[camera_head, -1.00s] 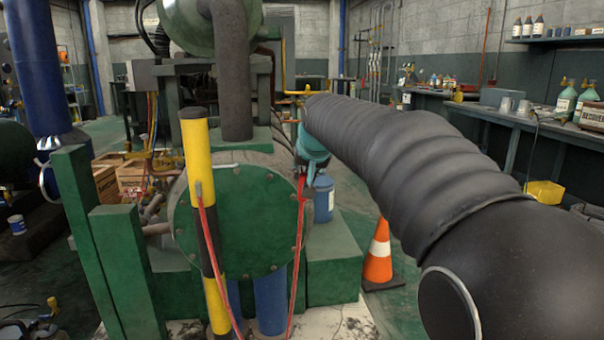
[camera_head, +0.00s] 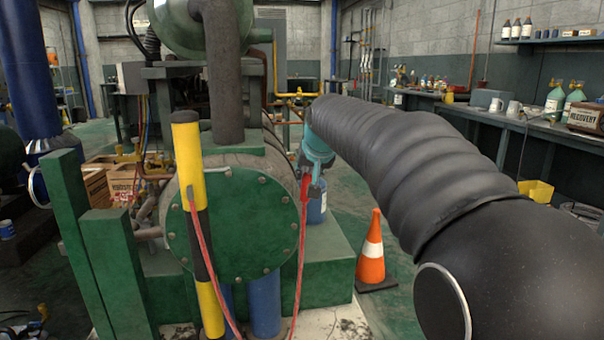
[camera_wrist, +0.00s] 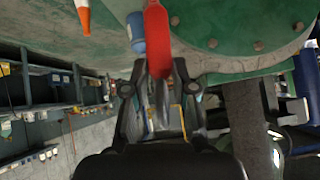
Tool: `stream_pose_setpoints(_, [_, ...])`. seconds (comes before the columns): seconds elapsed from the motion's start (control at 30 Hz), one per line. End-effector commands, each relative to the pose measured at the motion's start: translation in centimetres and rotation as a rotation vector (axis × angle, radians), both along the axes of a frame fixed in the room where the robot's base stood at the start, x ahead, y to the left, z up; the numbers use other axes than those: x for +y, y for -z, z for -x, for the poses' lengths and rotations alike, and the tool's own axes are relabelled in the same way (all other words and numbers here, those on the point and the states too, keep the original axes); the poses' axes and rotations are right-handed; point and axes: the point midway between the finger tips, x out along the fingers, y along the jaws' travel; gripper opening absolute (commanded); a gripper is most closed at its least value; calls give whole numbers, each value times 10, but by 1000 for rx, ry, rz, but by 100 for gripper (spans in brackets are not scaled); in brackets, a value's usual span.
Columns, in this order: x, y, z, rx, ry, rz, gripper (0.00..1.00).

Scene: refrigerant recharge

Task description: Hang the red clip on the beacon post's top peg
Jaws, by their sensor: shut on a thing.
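The beacon post (camera_head: 184,150), striped yellow and black, stands left of centre in front of a round green flange. A short pale peg (camera_head: 222,171) appears to stick out to the right from its upper part. My gripper (camera_head: 309,180) is shut on the red clip (camera_head: 305,188), right of the post and apart from it. In the wrist view the red clip (camera_wrist: 157,40) points forward from between my fingers (camera_wrist: 158,75). A red cord hangs down from the clip, and another red length runs down from a grey fitting on the post. The post is not clear in the wrist view.
The bolted green flange (camera_head: 245,225) is close behind the post. Green uprights (camera_head: 75,220) stand to the left. An orange cone (camera_head: 371,255) and a blue cylinder (camera_head: 317,207) are to the right. A workbench (camera_head: 480,118) lines the right wall.

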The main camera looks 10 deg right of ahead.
Motion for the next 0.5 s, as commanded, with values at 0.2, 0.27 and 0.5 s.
stream_pose_setpoints(0.2, [-12, 0, 0, -1, 2, 0, 0])
stream_pose_setpoints(0.27, [-15, 0, 1, -1, 2, -1, 0])
stream_pose_setpoints(0.5, [-27, 0, 1, -1, 2, 0, 0])
